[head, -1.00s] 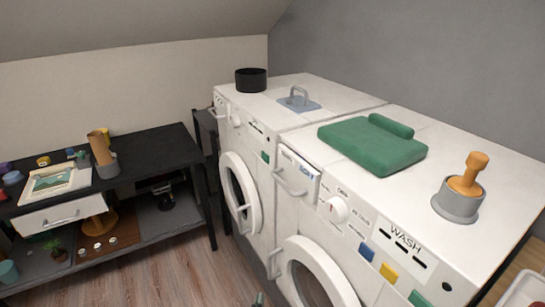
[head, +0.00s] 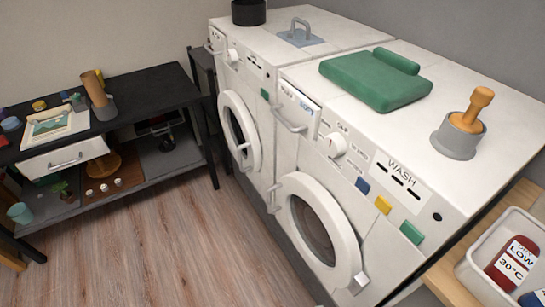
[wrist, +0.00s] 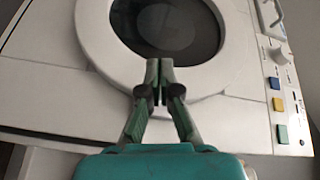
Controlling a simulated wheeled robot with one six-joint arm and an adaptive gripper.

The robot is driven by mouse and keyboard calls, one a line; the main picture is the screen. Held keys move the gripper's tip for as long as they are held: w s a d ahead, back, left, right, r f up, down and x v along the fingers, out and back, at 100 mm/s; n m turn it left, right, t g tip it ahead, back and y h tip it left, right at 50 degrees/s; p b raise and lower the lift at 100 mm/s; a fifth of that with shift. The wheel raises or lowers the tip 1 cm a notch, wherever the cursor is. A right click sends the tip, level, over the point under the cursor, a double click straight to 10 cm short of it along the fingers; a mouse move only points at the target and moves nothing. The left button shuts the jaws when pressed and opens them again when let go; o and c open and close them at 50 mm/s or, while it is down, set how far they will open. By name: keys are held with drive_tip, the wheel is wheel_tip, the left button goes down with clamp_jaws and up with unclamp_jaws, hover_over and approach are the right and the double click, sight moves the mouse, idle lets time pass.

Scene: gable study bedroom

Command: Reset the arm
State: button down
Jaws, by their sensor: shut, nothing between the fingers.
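My gripper (wrist: 159,82) shows in the wrist view. Its two dark fingers are together at the tips, with nothing between them. It is in front of the round door (wrist: 215,75) of a white washing machine, and the fingertips overlap the door's lower rim in the picture. I cannot tell the gap between them. The same washer door (head: 318,190) shows in the head view and looks closed. My arm and gripper are not in the head view.
A second white machine (head: 240,130) stands beside the washer. A folded green cloth (head: 365,85) and a grey cup with an orange handle (head: 458,140) sit on the washer. A white bin (head: 480,268) is at lower right. A black shelf table (head: 150,95) stands left. The wooden floor (head: 150,250) between is clear.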

drive_tip(key=s+d+r+n+g, duration=0.3)
drive_tip(key=s+r+n, duration=1.1)
drive_tip(key=s+r, duration=0.7)
wheel_tip(320, 180, up, 4)
drive_tip(key=shift+s+d+f+n+h, duration=0.15)
drive_tip(key=shift+s+d+n+h, duration=0.2)
drive_tip(key=shift+d, duration=0.3)
